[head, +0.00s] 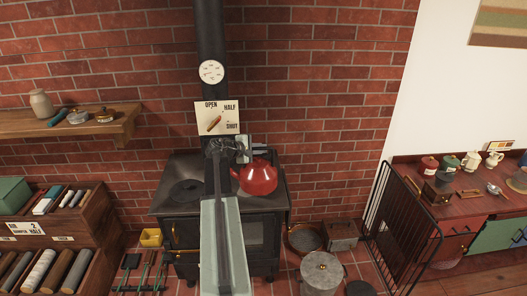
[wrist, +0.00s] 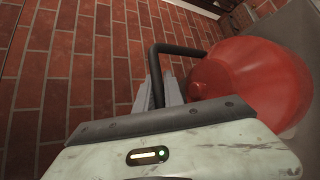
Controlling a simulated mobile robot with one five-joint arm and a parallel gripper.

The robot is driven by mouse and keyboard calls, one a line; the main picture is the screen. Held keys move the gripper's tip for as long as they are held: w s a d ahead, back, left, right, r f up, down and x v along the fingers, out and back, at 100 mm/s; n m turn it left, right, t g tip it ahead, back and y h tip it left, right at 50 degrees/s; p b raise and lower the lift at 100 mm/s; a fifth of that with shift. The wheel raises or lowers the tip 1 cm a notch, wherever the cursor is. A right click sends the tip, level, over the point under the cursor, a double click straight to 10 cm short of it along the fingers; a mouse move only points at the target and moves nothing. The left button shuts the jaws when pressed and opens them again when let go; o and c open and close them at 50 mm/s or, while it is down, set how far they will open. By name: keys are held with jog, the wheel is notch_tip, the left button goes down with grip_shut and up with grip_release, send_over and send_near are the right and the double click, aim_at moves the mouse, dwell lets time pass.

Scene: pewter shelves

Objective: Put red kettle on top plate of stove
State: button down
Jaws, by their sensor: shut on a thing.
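The red kettle (head: 259,178) is at the right part of the stove's dark top plate (head: 211,165) in the head view. It also fills the right of the wrist view (wrist: 255,75), with its black handle (wrist: 178,49) toward the middle. My gripper (head: 243,149) is at the kettle's upper left and is shut on the handle; its grey fingers show beside the handle in the wrist view (wrist: 163,92). The kettle looks upright. I cannot tell whether its base touches the plate. My arm hides the middle of the stove.
A stovepipe with a round gauge (head: 211,71) and a sign (head: 217,117) stand behind the stove. A round hob (head: 187,191) is bare at the left. A black fire guard (head: 404,213) and a red cabinet (head: 450,212) are at the right. Pots sit on the floor.

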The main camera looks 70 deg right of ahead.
aim_at(261, 159)
notch_tip(261, 159, down, 4)
jog(key=b, duration=0.3)
jog(key=shift+r, duration=0.35)
jog(key=c, duration=1.5)
grip_release()
jog(key=shift+o, duration=0.2)
